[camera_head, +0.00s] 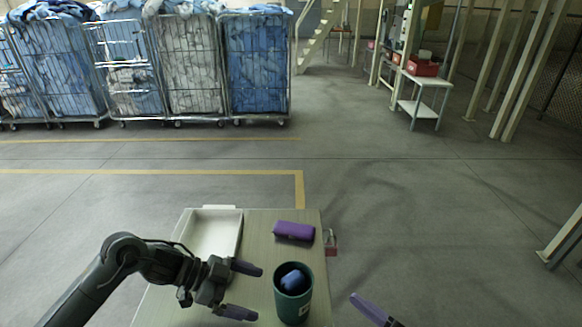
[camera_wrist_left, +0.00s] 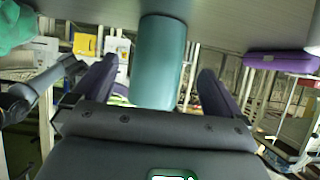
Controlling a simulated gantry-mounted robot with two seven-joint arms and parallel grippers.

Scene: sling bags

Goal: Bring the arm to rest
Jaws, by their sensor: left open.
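My left gripper (camera_head: 258,293) reaches in from the left over the table, its two purple-grey fingers apart with nothing between them in the head view. It points right, toward a dark green bin (camera_head: 293,309) a short gap away. A dark blue bundle (camera_head: 293,279) sits inside the bin. In the left wrist view my spread fingers (camera_wrist_left: 158,82) frame the green bin (camera_wrist_left: 159,60), which appears beyond them. Of my right gripper, only one purple finger (camera_head: 370,306) shows at the bottom edge; the rest is out of frame.
A purple case (camera_head: 294,231) lies on the table (camera_head: 258,222) behind the bin. A white tray (camera_head: 239,235) is at the table's back left. A reddish item (camera_head: 331,246) is at the right edge. Laundry cages (camera_head: 255,65) stand far back; the floor between is open.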

